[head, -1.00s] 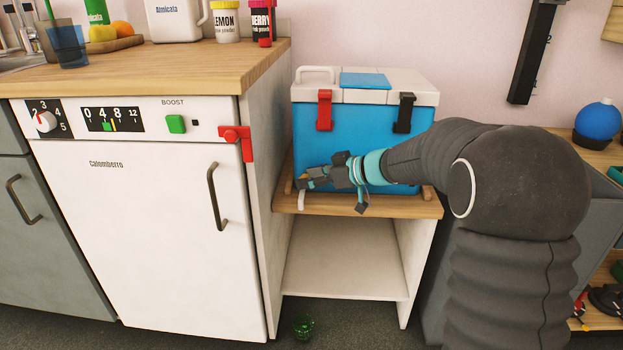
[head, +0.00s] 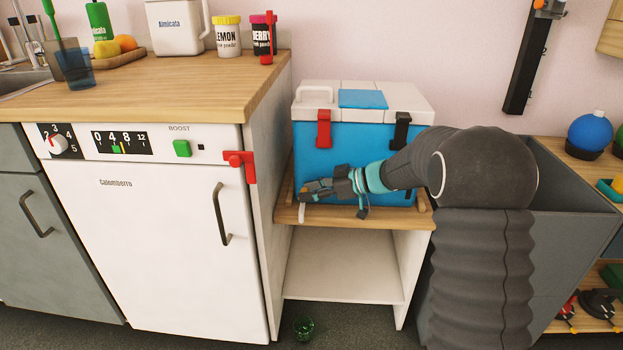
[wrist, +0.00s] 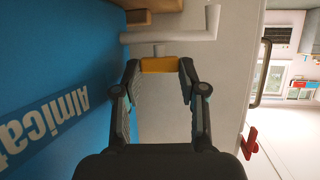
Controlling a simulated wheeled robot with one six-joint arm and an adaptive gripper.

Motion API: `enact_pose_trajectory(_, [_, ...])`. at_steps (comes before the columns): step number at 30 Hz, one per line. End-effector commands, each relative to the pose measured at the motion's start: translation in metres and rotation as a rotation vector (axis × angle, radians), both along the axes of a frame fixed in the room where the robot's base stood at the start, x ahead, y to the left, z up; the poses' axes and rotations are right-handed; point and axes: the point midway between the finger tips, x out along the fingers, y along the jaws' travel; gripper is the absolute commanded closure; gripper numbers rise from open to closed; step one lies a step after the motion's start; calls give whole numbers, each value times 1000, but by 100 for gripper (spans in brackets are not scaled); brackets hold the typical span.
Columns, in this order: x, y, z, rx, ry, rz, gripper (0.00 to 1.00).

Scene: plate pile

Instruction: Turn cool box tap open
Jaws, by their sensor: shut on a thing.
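The blue cool box (head: 345,135) with a white lid stands on a small wooden-topped shelf. Its tap is low at the box's left front; the white spout (head: 301,214) hangs down there. In the wrist view the white spout (wrist: 165,35) crosses above the yellow tap handle (wrist: 160,65). My gripper (head: 308,189) reaches in from the right along the box's front. In the wrist view my gripper (wrist: 160,67) has its fingertips on both ends of the yellow handle, shut on it. My arm and gripper hide part of the box's lower front.
A white fridge (head: 160,240) with a red latch (head: 240,162) stands close to the left of the shelf. A green cup (head: 303,327) is on the floor below. The shelf's lower space (head: 340,270) is empty. A grey bin (head: 560,210) is at the right.

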Motion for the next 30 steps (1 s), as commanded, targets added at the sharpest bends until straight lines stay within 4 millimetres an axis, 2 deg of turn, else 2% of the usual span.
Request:
enact_pose_trajectory(1, [2, 0, 7, 0, 2, 17, 93])
enact_pose_trajectory(18, [2, -1, 1, 4, -2, 76, 93])
enact_pose_trajectory(19, [2, -1, 1, 4, -2, 76, 51])
enact_pose_trajectory(20, [2, -1, 1, 4, -2, 76, 48])
enact_pose_trajectory(30, [1, -3, 1, 3, 0, 76, 48])
